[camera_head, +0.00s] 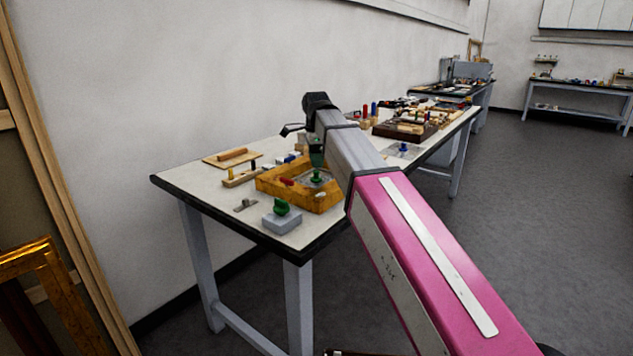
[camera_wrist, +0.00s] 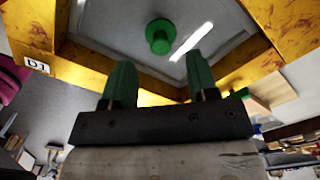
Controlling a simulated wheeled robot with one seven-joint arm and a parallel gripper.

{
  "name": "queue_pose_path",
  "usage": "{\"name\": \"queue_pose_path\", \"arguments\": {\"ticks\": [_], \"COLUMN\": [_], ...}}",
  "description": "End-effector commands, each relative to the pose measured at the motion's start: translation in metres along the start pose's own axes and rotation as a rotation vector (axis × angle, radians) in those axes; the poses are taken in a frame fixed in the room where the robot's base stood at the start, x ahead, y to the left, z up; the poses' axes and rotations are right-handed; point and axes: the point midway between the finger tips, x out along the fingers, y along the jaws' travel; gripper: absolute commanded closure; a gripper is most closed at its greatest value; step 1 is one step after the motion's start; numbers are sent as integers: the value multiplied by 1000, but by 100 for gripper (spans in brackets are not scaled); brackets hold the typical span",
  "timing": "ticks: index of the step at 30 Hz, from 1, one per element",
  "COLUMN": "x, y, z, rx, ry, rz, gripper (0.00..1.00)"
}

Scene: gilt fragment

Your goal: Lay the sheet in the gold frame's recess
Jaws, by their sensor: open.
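A grey sheet (camera_wrist: 115,30) with a green knob (camera_wrist: 158,38) shows within the frame's opening. I cannot tell whether all its edges sit flat. The knob also shows in the head view (camera_head: 317,178). My gripper (camera_wrist: 160,80) is open, its two green fingers apart and empty. The knob stands clear beyond them. In the head view my gripper (camera_head: 316,158) is just above the knob, partly hidden by my arm.
A grey block with a green knob (camera_head: 283,222) stands at the near table edge. A wooden board (camera_head: 232,158) and small tools lie behind the frame. A grey plate with a blue knob (camera_head: 403,150) and a dark tray (camera_head: 405,133) lie farther along.

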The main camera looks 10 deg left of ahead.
Motion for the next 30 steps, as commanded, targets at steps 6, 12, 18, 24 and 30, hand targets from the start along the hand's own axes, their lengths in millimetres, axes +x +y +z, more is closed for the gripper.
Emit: {"name": "queue_pose_path", "arguments": {"ticks": [6, 12, 18, 24, 30], "x": [18, 45, 51, 51, 51], "y": [0, 0, -1, -1, -1], "z": [-1, -1, -1, -1, -1], "rx": [0, 0, 0, 0, 0], "ry": [0, 0, -1, 0, -1], "rz": [1, 1, 0, 0, 0], "gripper": [46, 46, 46, 79, 100]}}
